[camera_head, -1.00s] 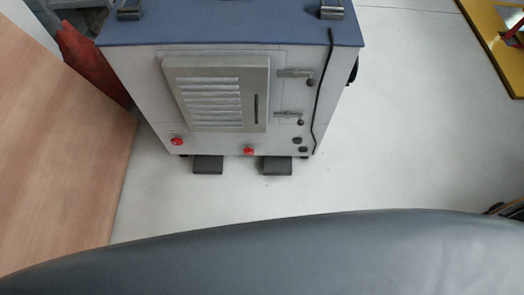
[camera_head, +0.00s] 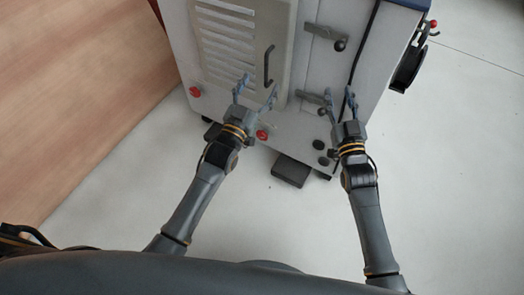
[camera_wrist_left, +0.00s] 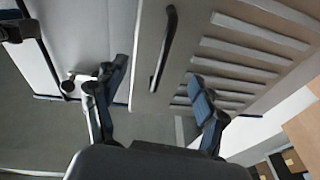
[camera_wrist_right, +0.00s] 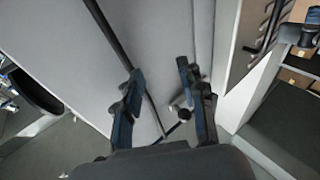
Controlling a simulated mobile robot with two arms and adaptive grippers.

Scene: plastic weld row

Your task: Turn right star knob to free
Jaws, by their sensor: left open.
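The right red knob (camera_head: 262,135) sits low on the front of the light grey cabinet (camera_head: 345,75), just right of my left wrist in the head view. A second red knob (camera_head: 195,91) is further left. The star shape is too small to make out. My left gripper (camera_head: 254,93) is open and empty above the right red knob, in front of the slatted panel (camera_head: 285,55) and its dark handle (camera_head: 268,66). Its spread fingers also show in the left wrist view (camera_wrist_left: 160,83). My right gripper (camera_head: 339,97) is open and empty beside the lower latch (camera_head: 310,97); it also shows in the right wrist view (camera_wrist_right: 158,80).
Another latch (camera_head: 325,31) is above. A black cable (camera_head: 365,45) runs down the cabinet by my right gripper. Two black buttons (camera_head: 320,150) are low on the front. A dark foot (camera_head: 289,171) juts out below. A wooden panel (camera_head: 85,90) stands left. The floor right is clear.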

